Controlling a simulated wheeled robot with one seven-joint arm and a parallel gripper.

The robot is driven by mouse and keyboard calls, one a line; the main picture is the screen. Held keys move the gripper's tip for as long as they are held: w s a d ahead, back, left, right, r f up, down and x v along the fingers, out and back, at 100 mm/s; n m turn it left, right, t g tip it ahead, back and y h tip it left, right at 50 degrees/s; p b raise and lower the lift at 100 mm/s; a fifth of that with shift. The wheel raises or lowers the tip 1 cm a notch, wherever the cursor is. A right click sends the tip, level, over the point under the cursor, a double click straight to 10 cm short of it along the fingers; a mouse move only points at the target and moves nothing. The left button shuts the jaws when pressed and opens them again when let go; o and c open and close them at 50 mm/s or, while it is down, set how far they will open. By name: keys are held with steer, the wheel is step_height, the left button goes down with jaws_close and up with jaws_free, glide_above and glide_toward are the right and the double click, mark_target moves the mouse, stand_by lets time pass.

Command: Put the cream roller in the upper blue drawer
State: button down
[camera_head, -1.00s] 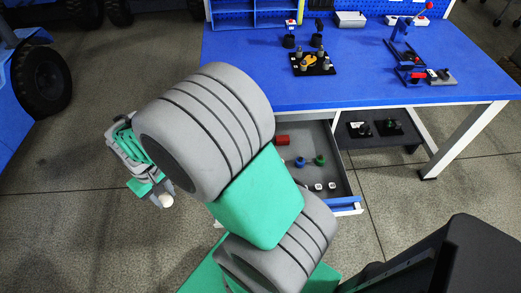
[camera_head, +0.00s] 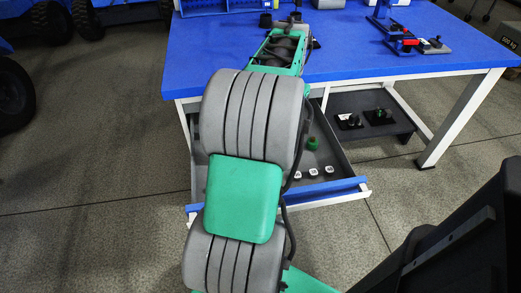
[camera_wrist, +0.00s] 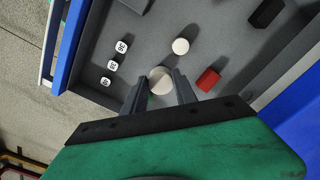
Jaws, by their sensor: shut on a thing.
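In the wrist view my gripper (camera_wrist: 160,82) is shut on the cream roller (camera_wrist: 160,79), seen end-on between the two dark fingers. The roller is over the open drawer (camera_wrist: 140,45); its height above the drawer floor is hard to tell. The open drawer with its blue front (camera_head: 335,190) also shows under the workbench in the head view. My arm hides the gripper, the roller and the drawer's left part there.
In the drawer lie white numbered cubes (camera_wrist: 112,65), a pale disc (camera_wrist: 180,46), a red block (camera_wrist: 208,80) and a dark block (camera_wrist: 265,12). A green piece (camera_head: 313,143) shows in the head view. The blue benchtop (camera_head: 345,60) overhangs the drawer's back.

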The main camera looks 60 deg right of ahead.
steer(key=w+a+f+b, duration=0.1)
steer(key=w+a+f, duration=0.1)
steer(key=w+f, duration=0.1)
steer(key=w+a+f+b, duration=0.1)
steer(key=w+a+f, duration=0.1)
steer(key=w+f, duration=0.1)
steer(key=w+a+f+b, duration=0.2)
steer(key=w+f, duration=0.1)
steer(key=w, duration=0.2)
steer(key=shift+w+a+f, duration=0.15)
steer(key=shift+a+f, duration=0.2)
step_height(320, 180, down, 3)
steer(key=shift+w+a+r+b, duration=0.1)
steer(key=shift+w+b, duration=0.05)
steer(key=shift+b, duration=0.3)
steer(key=shift+f, duration=0.2)
steer(key=shift+f, duration=0.1)
steer(key=c, duration=1)
jaws_free()
steer(key=shift+f, duration=0.1)
